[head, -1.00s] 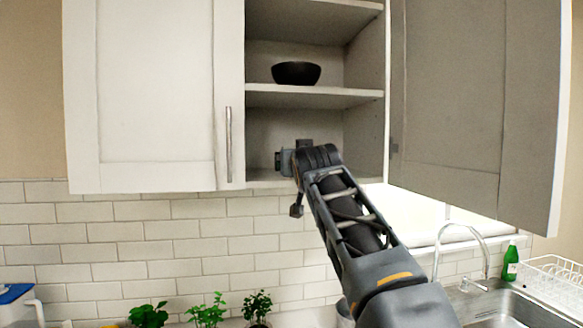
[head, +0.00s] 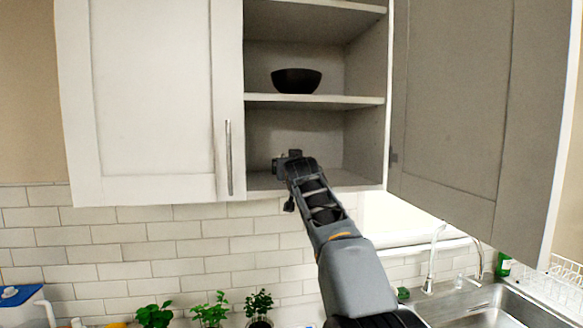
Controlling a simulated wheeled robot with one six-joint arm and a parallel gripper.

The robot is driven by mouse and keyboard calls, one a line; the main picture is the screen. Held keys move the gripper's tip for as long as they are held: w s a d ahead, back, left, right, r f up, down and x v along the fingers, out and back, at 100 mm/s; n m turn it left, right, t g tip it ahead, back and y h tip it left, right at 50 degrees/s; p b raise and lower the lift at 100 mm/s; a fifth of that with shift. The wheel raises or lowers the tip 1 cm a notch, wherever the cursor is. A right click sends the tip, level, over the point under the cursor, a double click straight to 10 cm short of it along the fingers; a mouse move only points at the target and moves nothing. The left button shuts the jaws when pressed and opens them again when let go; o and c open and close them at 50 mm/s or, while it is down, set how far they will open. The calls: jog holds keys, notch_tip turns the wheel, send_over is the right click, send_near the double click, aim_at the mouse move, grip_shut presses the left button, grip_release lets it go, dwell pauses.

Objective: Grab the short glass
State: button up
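No short glass can be made out in the head view. My gripper (head: 280,165) is at the opening of the lowest shelf (head: 350,179) of the open wall cabinet, pointing in and away from the camera. My own wrist and forearm cover the fingers and part of that shelf. I cannot see whether the fingers are open or hold anything.
A black bowl (head: 296,82) sits on the middle shelf (head: 340,100) above my gripper. The open cabinet door (head: 470,110) stands to the right and the closed door (head: 150,100) to the left. Potted plants (head: 211,310) and a sink (head: 500,308) are below.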

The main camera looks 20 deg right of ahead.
jog(key=shift+w+d, duration=0.1)
jog(key=shift+w, duration=0.1)
jog(key=c, duration=1.2)
jog(key=shift+o, duration=0.2)
jog(key=shift+r, duration=0.1)
